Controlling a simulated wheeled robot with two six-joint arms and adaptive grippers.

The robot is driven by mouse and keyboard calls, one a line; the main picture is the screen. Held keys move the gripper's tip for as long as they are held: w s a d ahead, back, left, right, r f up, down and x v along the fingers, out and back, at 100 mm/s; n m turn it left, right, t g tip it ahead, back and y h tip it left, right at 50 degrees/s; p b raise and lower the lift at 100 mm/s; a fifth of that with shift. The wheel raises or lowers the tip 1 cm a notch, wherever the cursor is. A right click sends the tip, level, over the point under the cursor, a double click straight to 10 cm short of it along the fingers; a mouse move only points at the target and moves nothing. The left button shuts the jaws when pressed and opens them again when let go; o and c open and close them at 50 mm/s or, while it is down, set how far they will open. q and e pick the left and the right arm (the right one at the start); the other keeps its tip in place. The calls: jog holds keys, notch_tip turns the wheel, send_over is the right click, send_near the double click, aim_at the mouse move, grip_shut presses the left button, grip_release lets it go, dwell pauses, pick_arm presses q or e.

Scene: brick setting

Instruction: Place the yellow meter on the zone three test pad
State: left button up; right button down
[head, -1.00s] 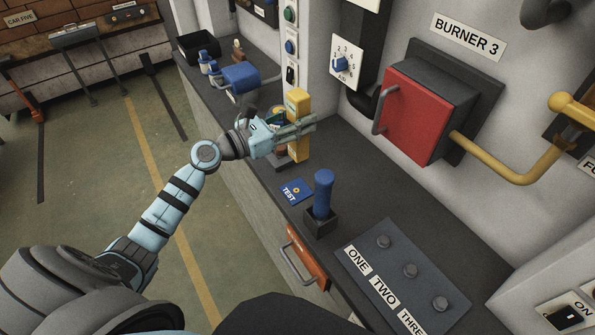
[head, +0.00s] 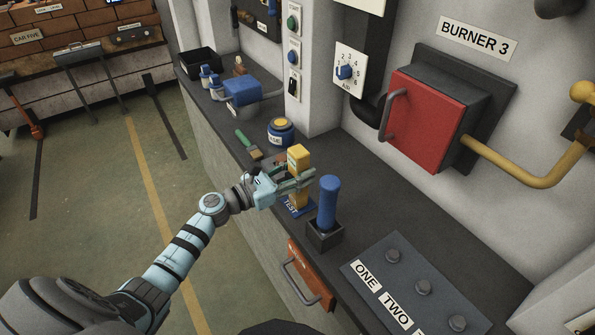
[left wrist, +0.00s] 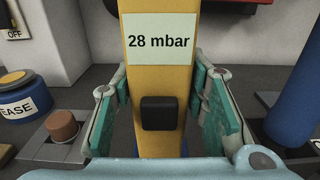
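The yellow meter (head: 298,157) is an upright yellow block on the counter's near side. The left wrist view shows its face (left wrist: 186,85) with a "28 mbar" label and a black knob. My left gripper (head: 299,180) has its fingers on both sides of the meter, and their tips appear to press on it. The blue test pad (head: 291,208) lies under the meter, its "TEST" lettering partly covered. I cannot tell whether the meter's base touches the pad. My right gripper is out of view.
A blue grease tin (head: 281,132) and a green-handled brush (head: 249,144) lie behind. A panel labelled ONE, TWO (head: 400,290) is at front right. A red burner box (head: 430,120) juts from the wall.

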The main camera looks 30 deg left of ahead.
pick_arm(q)
jog(key=shift+o, duration=1.2)
jog(key=shift+r, duration=0.15)
jog(key=shift+s+a, duration=0.15)
jog(key=shift+s, duration=0.05)
jog(key=v, duration=0.2)
jog(key=b+v, duration=0.1)
jog(key=v, duration=0.2)
jog(key=b+v, duration=0.1)
jog(key=v, duration=0.2)
jog(key=shift+s+f, duration=0.15)
jog(key=shift+f, duration=0.15)
jog(key=s+a, duration=0.1)
jog(key=s, duration=0.1)
jog(key=shift+s+a+r, duration=0.35)
jog(key=shift+r, duration=0.05)
jog(key=shift+a+f, duration=0.1)
